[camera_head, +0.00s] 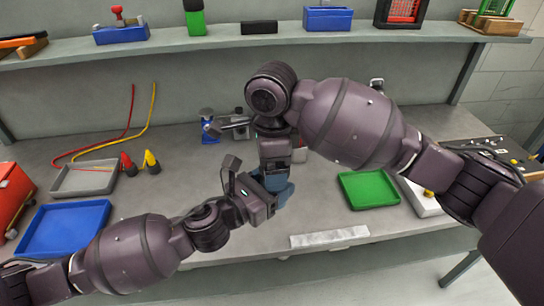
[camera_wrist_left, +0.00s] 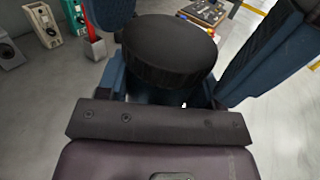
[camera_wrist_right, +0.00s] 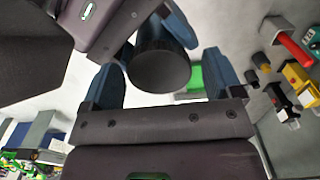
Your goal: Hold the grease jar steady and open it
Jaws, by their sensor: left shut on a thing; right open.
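The grease jar shows mainly as its round black lid (camera_wrist_left: 168,50) in the left wrist view, and the lid also shows in the right wrist view (camera_wrist_right: 161,68). In the head view the jar is hidden behind my grippers. My left gripper (camera_head: 283,194) comes in from the left and is shut on the jar below the lid, above the workbench. My right gripper (camera_head: 270,176) points down over the jar. Its blue fingers (camera_wrist_right: 160,85) are open, one on either side of the lid, with no clear grip on it.
A green tray (camera_head: 369,188) lies right of the grippers on the grey workbench (camera_head: 322,215). A blue tray (camera_head: 64,230) and grey tray (camera_head: 84,179) lie at the left, near red and yellow cables (camera_head: 131,117). A shelf (camera_head: 230,44) runs across the back.

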